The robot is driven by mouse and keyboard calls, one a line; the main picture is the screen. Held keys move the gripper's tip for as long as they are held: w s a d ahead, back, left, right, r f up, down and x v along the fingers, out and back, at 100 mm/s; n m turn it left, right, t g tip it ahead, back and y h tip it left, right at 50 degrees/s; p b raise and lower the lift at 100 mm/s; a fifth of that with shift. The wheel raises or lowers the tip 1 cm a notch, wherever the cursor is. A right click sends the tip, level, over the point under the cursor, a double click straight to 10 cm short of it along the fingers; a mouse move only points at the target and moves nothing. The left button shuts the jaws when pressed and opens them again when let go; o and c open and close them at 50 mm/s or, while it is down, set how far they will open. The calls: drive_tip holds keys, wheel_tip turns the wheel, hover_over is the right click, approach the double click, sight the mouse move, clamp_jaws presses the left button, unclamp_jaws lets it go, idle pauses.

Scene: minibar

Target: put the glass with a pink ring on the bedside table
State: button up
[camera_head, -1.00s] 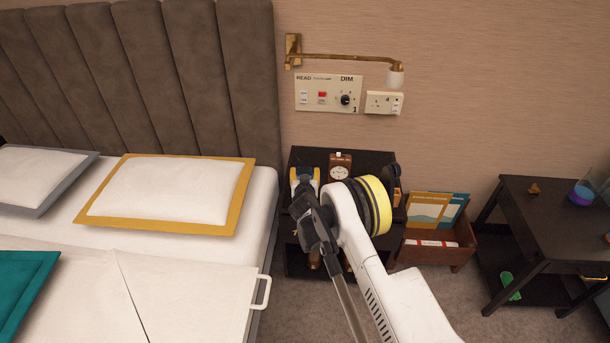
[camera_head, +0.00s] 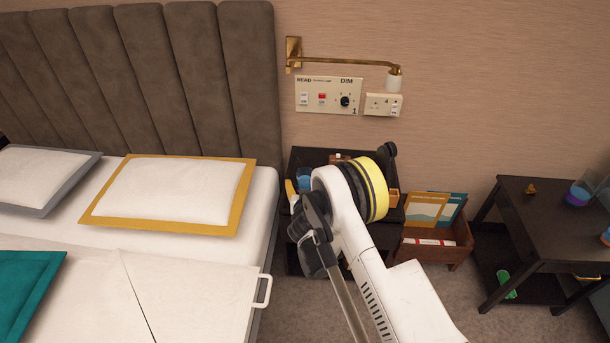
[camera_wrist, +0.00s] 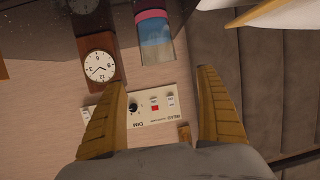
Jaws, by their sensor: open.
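The glass with a pink ring (camera_wrist: 155,42) holds something blue and appears inverted in the wrist view, with its pink band near the tabletop. It stands on the bedside table (camera_wrist: 35,20) beside a brown clock (camera_wrist: 100,66). In the head view the blue glass (camera_head: 304,178) shows at the left side of the bedside table (camera_head: 302,157). My gripper (camera_wrist: 162,80) is open, with its two yellow fingers apart and nothing between them. The glass is beyond the fingertips, apart from them. In the head view my arm hides most of the gripper and the table's middle.
The bed (camera_head: 264,210) borders the bedside table on the left. A wooden rack with books (camera_head: 432,250) is on its right. A dark side table (camera_head: 555,220) with glassware stands farther right. A wall switch panel (camera_head: 328,96) and brass lamp arm (camera_head: 345,58) are above.

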drive_tip(key=s+d+r+g+h+b, duration=0.1)
drive_tip(key=s+d+r, duration=0.4)
drive_tip(key=r, duration=0.4)
drive_tip(key=s+d+r+m+g+h, duration=0.1)
drive_tip(key=s+d+r+g, duration=0.15)
drive_tip(key=d+r, duration=0.55)
drive_tip(key=s+d+r+g+b, duration=0.1)
drive_tip(key=s+d+r, duration=0.4)
drive_tip(key=r, duration=0.4)
drive_tip(key=s+d+r+g, duration=0.1)
drive_tip(key=s+d, duration=0.2)
drive_tip(key=s, duration=1.1)
drive_tip(key=s+d+r+g+y, duration=0.1)
drive_tip(key=s+d+g, duration=0.1)
drive_tip(key=s, duration=1.3)
drive_tip(key=shift+d, duration=0.65)
drive_tip(key=shift+s+r, duration=0.1)
